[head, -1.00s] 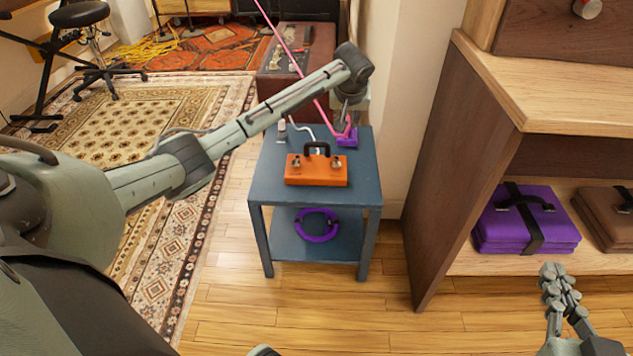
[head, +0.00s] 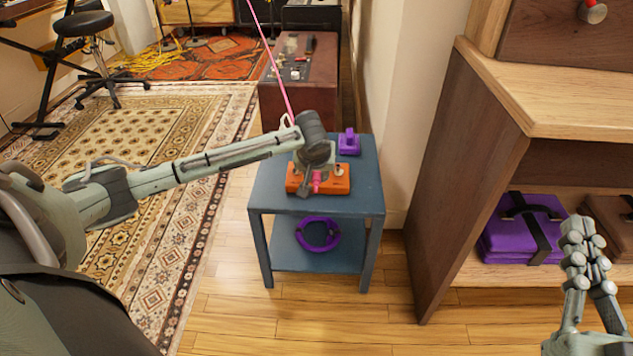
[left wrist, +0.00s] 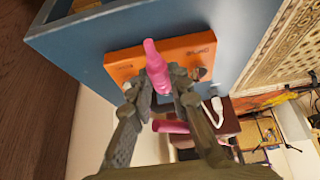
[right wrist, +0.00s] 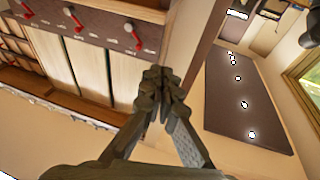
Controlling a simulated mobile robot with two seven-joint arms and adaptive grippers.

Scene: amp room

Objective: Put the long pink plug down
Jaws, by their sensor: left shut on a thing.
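The long pink plug (left wrist: 154,58) is held between the fingers of my left gripper (head: 315,182), which is shut on it. The plug also shows below the gripper in the head view (head: 317,178). It is over the orange box (head: 341,184) on the blue table (head: 373,190); whether it touches the box I cannot tell. The orange box also shows in the left wrist view (left wrist: 122,66). A pink cable (head: 270,48) runs up behind the gripper. My right gripper (head: 577,232) is shut and empty, far from the table.
A purple block (head: 349,148) stands at the back of the tabletop. A purple ring (head: 304,238) lies on the lower shelf. The tabletop's front right is clear.

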